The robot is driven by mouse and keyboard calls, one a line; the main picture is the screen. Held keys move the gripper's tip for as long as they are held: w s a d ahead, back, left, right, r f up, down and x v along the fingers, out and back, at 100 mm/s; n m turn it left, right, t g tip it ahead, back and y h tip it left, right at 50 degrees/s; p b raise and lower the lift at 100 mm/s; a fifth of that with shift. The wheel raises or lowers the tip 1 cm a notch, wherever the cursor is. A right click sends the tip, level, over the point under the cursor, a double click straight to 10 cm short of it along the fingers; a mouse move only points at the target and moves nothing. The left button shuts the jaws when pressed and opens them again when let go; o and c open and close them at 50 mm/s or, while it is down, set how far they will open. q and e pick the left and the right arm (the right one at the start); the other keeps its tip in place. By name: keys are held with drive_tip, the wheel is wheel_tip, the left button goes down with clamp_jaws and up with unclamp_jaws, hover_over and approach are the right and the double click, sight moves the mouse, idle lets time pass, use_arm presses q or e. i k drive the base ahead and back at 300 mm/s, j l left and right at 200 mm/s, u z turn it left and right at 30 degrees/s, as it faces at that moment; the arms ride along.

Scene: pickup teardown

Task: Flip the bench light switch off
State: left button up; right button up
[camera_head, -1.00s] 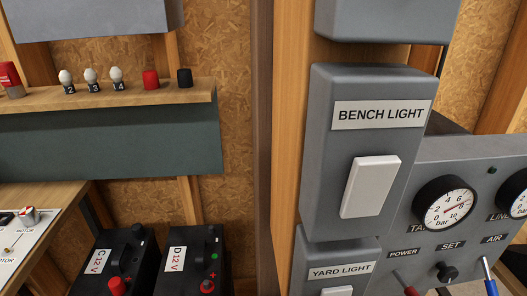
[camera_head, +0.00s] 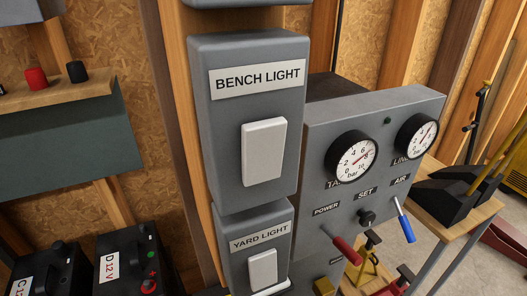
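The bench light switch box (camera_head: 225,150) is a grey box on a wooden post, left of the middle of the head view. It bears a white label (camera_head: 257,78) reading BENCH LIGHT. Below the label is a white rectangular rocker (camera_head: 264,152). I cannot tell from its tilt which way it is set. Neither of my grippers is in view.
Directly below is a YARD LIGHT switch box (camera_head: 258,245) with its own rocker. To the right, a grey panel (camera_head: 318,125) carries gauges, a red lever (camera_head: 347,250) and a blue lever (camera_head: 405,222). Batteries (camera_head: 128,262) stand at lower left.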

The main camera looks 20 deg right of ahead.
sight(262, 142)
drive_tip(key=k+j, duration=0.35)
drive_tip(key=j, duration=0.15)
drive_tip(key=k+j, duration=0.4)
drive_tip(key=j, duration=0.15)
drive_tip(key=l+u, duration=0.05)
